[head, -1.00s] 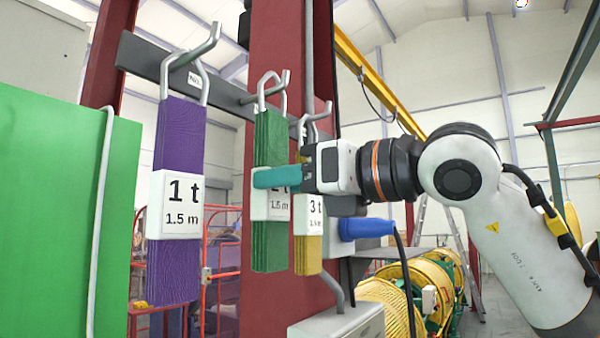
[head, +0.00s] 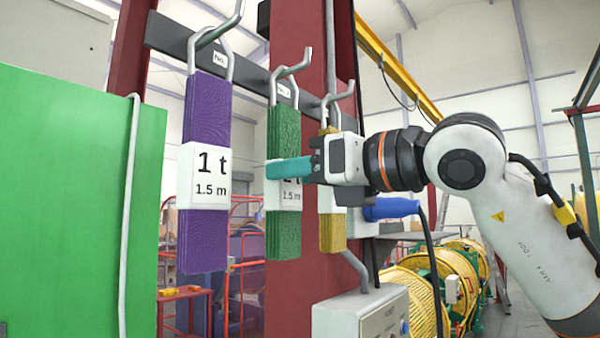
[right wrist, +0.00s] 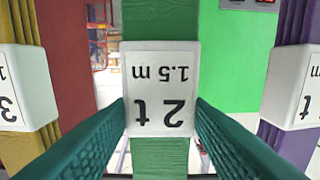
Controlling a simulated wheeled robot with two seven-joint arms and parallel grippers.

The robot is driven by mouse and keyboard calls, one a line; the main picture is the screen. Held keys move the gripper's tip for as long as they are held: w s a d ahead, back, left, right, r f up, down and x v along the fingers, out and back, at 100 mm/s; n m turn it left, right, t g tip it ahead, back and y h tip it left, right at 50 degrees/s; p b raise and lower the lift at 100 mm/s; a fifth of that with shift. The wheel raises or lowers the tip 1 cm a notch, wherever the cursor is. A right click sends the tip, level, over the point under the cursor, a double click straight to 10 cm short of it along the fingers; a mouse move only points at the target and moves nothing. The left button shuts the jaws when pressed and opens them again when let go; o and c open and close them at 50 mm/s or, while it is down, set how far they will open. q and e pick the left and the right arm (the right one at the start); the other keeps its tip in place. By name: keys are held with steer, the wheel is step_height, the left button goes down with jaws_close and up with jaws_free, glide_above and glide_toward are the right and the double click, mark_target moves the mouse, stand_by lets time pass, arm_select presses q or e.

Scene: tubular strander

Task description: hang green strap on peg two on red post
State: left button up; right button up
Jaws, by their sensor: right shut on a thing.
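The green strap (head: 284,228) hangs upright in front of the red post (head: 292,295), with a white "2 t 1.5 m" label. Its metal loop (head: 274,92) overlaps peg two (head: 296,69) and appears to be around it; whether the peg bears its weight I cannot tell. My right gripper (head: 276,170) is shut on the green strap at its label. In the right wrist view, the teal fingers (right wrist: 160,125) flank the label of the strap (right wrist: 160,22). My left gripper is out of view.
A purple "1 t" strap (head: 205,240) hangs on the peg at left. A yellow "3 t" strap (head: 333,233) hangs close on the right, partly behind my right gripper. A green panel (head: 70,200) fills the left side. A grey control box (head: 362,315) stands below right.

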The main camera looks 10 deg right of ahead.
steer(key=o, duration=1.3)
steer(key=b+v, duration=0.5)
steer(key=v, duration=0.7)
